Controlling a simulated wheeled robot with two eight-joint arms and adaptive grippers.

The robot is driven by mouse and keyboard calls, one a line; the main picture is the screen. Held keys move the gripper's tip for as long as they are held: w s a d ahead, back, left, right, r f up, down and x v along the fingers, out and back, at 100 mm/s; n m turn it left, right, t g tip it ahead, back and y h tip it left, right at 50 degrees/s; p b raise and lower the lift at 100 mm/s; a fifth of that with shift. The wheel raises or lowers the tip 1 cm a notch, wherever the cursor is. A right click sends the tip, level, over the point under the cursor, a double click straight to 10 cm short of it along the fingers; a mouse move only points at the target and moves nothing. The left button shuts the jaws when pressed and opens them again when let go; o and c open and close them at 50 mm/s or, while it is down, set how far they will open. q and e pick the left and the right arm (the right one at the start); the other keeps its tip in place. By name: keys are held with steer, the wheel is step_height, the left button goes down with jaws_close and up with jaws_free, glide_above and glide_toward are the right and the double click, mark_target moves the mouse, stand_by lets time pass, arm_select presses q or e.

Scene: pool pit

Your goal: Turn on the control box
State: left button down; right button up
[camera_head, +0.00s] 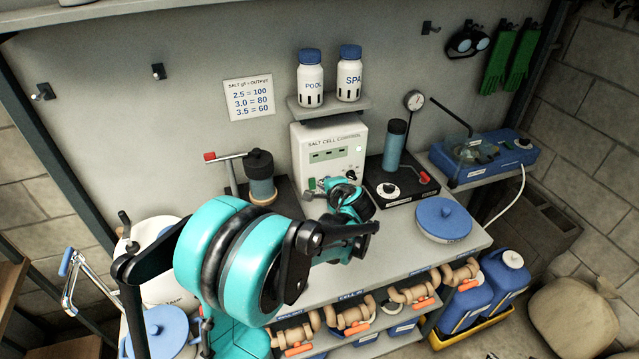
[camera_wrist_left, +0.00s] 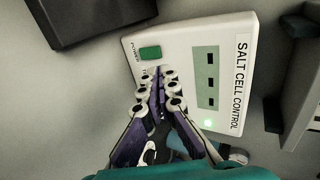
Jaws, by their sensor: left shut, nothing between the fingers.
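The control box (camera_head: 328,136) is white, labelled "SALT CELL CONTROL", and stands upright against the back panel under a small shelf. It also fills the middle of the left wrist view (camera_wrist_left: 178,42), turned sideways. Its green power switch (camera_wrist_left: 150,52) sits near one corner, and a small green light (camera_wrist_left: 208,123) glows on its face. My left gripper (camera_head: 311,195) is at the box's lower front. In the left wrist view its fingers (camera_wrist_left: 160,73) are shut and empty, with the tips just beside the switch. I cannot tell if they touch it. My right gripper is not in view.
A pump-like device (camera_head: 260,180) stands left of the box. A black base with a blue cylinder (camera_head: 396,145) stands right of it. A blue lid (camera_head: 443,218) lies on the bench's right. Two bottles (camera_head: 311,78) stand on the shelf above.

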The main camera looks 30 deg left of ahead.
arm_select(q)
steer(key=v, duration=0.2)
steer(key=r+p+v, duration=0.1)
steer(key=v, duration=0.2)
steer(key=shift+a+r, duration=0.1)
stand_by(0.3)
steer(key=s+d+f+n+h, duration=0.1)
steer(key=s+d+n+h, duration=0.3)
steer(key=s+d, duration=0.3)
steer(key=s+d+f+n+h, duration=0.2)
steer(key=s+d, duration=0.6)
steer(key=s, duration=0.8)
steer(key=n+h, duration=0.2)
steer(key=h, duration=0.1)
steer(key=shift+s+d+g+b, duration=0.3)
steer(key=shift+d+b, duration=0.05)
steer(key=shift+b, duration=0.05)
